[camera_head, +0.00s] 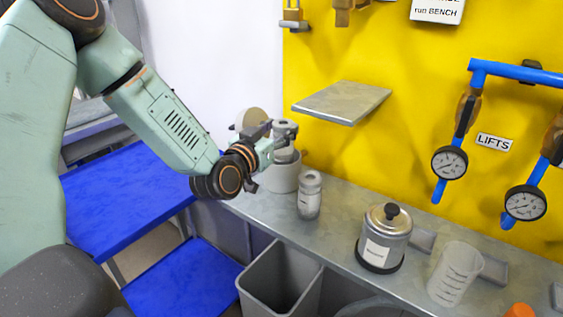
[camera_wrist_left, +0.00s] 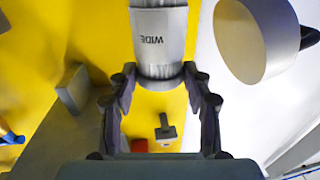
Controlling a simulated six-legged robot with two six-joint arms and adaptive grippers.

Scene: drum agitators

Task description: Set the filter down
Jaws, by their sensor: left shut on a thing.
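My left gripper (camera_head: 279,143) is shut on a grey metal cylinder, the filter (camera_head: 285,127). It holds the filter near the back left end of the bench. In the left wrist view, the filter (camera_wrist_left: 160,38) sits between the two fingers (camera_wrist_left: 160,76), its label reading "WIDE" upside down. A pale grey pot (camera_head: 282,178) stands below and behind the gripper, partly hidden by it. Whether the filter touches the pot cannot be told. A similar grey cylinder with a label (camera_head: 310,196) stands upright on the bench to the right. My right gripper is not in view.
The grey bench (camera_head: 338,224) also bears a lidded metal canister (camera_head: 384,240) and a clear beaker (camera_head: 454,274). A bare shelf (camera_head: 342,102) juts from the yellow wall above. An open grey bin (camera_head: 281,282) stands in front.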

